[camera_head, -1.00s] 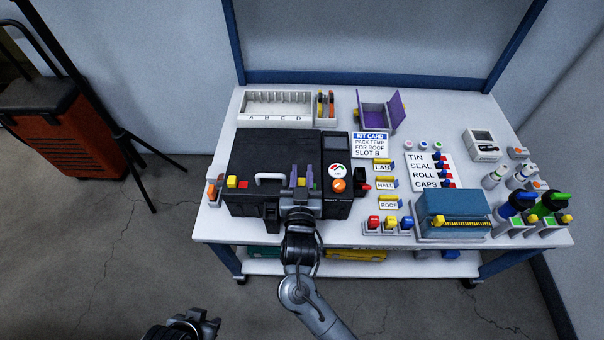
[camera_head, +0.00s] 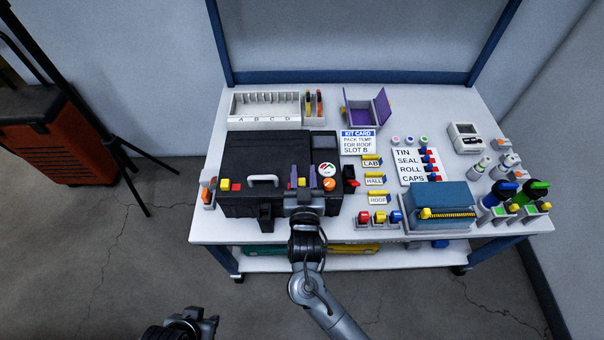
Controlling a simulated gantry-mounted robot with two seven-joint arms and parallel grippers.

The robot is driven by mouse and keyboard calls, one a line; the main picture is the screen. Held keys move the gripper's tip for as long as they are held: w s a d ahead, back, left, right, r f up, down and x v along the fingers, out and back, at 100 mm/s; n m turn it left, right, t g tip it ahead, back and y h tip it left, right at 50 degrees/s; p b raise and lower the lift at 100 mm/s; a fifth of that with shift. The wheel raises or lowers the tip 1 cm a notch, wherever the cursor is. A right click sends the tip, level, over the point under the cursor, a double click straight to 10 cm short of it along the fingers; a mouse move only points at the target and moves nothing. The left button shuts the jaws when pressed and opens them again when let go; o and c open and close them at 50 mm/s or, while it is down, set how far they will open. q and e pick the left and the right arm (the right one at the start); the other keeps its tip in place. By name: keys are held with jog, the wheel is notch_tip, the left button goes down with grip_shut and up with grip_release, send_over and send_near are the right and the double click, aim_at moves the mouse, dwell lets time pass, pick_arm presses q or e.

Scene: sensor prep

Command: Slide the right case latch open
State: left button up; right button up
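The black case (camera_head: 275,150) lies closed on the table with a pale handle (camera_head: 263,181) on its front. The right case latch (camera_head: 301,182) shows as a small yellow knob between the purple-tipped fingers of my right gripper (camera_head: 303,183). The fingers stand apart on either side of it; the gripper hides much of the latch and any contact is too small to make out. The left latch (camera_head: 225,184) shows yellow with red on its right. My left gripper (camera_head: 199,319) is away from the table at the bottom left, its fingers apart and empty.
Close right of the latch are a round orange button (camera_head: 329,185) and a black-red switch (camera_head: 349,179). A kit card (camera_head: 357,142), label tags and a blue box (camera_head: 440,201) stand further right. A slotted rack (camera_head: 265,124) is behind the case.

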jog(key=shift+s, duration=0.1)
dwell(0.3)
jog(key=shift+s+p, duration=0.3)
jog(key=shift+s, duration=0.05)
jog(key=s+p, duration=0.3)
jog(key=s, duration=0.7)
jog(key=shift+a+p, duration=0.2)
jog(key=shift+p, duration=0.1)
